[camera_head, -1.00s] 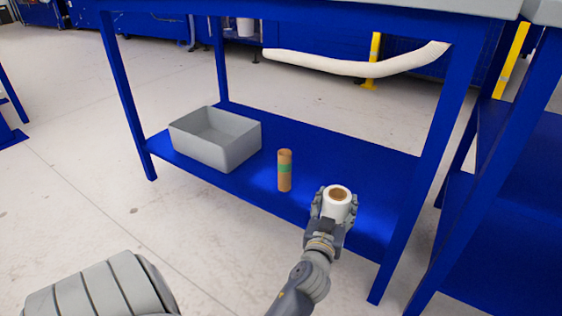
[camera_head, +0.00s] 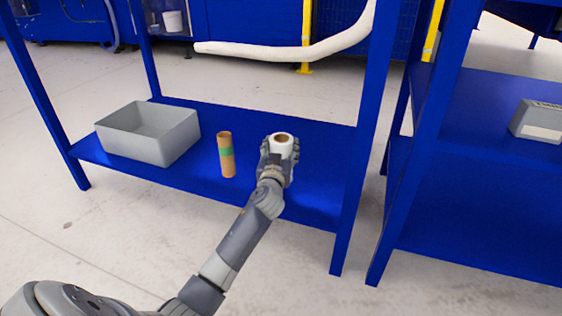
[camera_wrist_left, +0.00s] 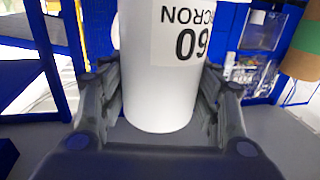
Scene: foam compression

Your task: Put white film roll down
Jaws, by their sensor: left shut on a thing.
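The white film roll (camera_head: 283,148) stands upright with its brown core showing on top, over the right part of the blue lower shelf (camera_head: 310,195). My left gripper (camera_head: 279,158) is shut around it. In the left wrist view the roll (camera_wrist_left: 160,90) sits between both fingers (camera_wrist_left: 160,108), with a printed label on its side. I cannot tell whether its base touches the shelf. My right gripper is not in view.
A brown roll with a green band (camera_head: 226,154) stands upright on the shelf, left of the white roll. A grey bin (camera_head: 150,134) is further left. A blue table leg (camera_head: 352,190) rises at the right. The shelf between roll and leg is clear.

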